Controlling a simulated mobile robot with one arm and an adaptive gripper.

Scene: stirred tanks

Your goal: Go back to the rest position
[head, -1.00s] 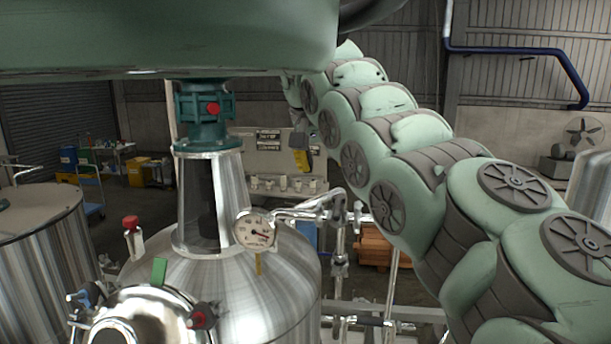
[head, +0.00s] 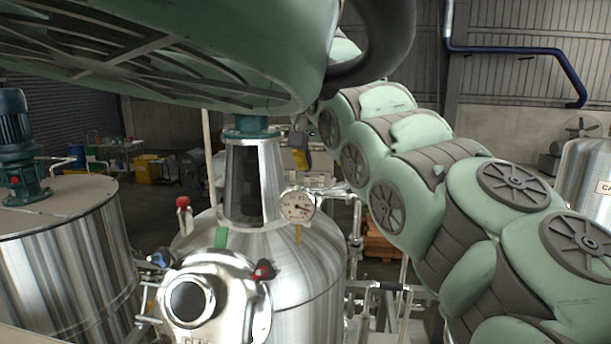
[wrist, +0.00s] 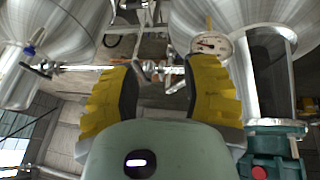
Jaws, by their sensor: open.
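My gripper (wrist: 165,75) shows in the wrist view with its two yellow ribbed fingers apart and nothing between them. In the head view a small yellow part beyond my green arm links appears to be the same gripper (head: 300,157), mostly hidden. A steel stirred tank (head: 300,260) stands in front of me, with a dial gauge (head: 298,206), a red-capped valve (head: 184,214) and a round port (head: 190,300).
Another steel tank (head: 70,260) with a teal motor (head: 18,150) stands at the left. A further tank (head: 590,175) is at the right edge. Pipes and valves (head: 370,290) run beside the middle tank. Yellow bins (head: 150,168) stand on the floor behind.

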